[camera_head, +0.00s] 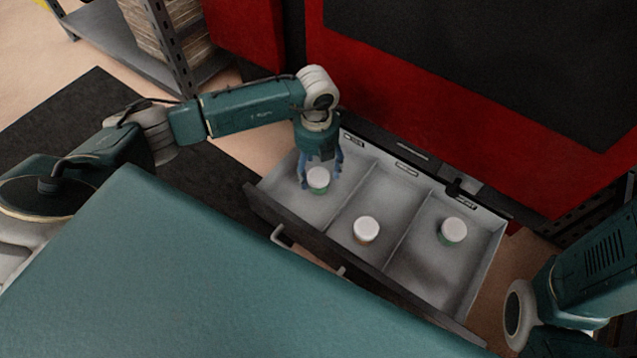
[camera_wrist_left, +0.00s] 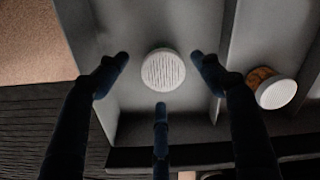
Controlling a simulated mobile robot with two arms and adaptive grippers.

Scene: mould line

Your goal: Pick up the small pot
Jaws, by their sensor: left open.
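Several compartments divide an open grey drawer (camera_head: 335,222), with one small white-lidded pot in each of three. The left pot (camera_head: 318,178) has a green-tinted body and also shows in the left wrist view (camera_wrist_left: 163,70). The middle pot (camera_head: 365,229) has a brownish body and shows at the right of the wrist view (camera_wrist_left: 275,92). The right pot (camera_head: 453,230) looks greenish. My left gripper (camera_head: 319,184) points down into the left compartment, its dark blue fingers (camera_wrist_left: 160,77) open and spread around the left pot. Contact cannot be told. My right gripper is out of view.
A red machine (camera_head: 400,110) with a dark panel stands behind the drawer. A grey shelf rack (camera_head: 110,45) with stacked material is at the upper left. A dark mat (camera_head: 75,120) lies on the floor.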

